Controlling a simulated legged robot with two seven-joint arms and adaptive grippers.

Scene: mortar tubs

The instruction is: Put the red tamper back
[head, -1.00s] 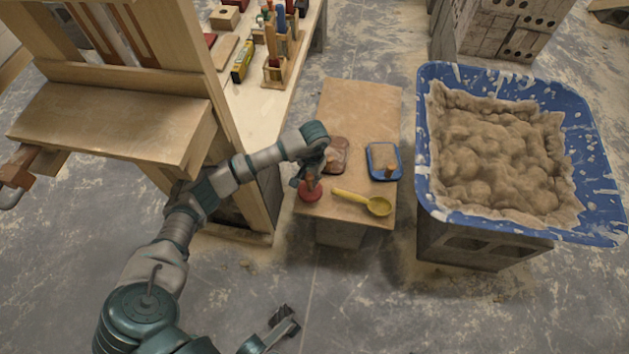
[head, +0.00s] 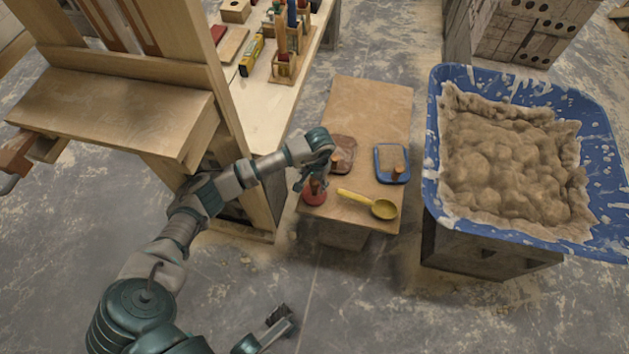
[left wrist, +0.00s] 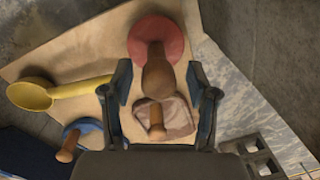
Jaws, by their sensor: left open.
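The red tamper (head: 314,198) stands on the near left corner of the small wooden table (head: 365,100). It has a round red base and a brown wooden handle. My left gripper (head: 314,182) is open at the tamper's handle. In the left wrist view the red base (left wrist: 172,32) is at the top, and the handle points toward the camera, in line with the gap between the spread fingers (left wrist: 158,80). I cannot tell whether the fingers touch the handle.
A yellow scoop (head: 382,209), a brown float (head: 343,150) and a blue-edged float (head: 391,163) share the table. A blue tub of mortar (head: 434,150) stands to the right. A wooden frame (head: 110,95) and a workbench (head: 262,115) with a tool rack (head: 285,70) stand left and behind.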

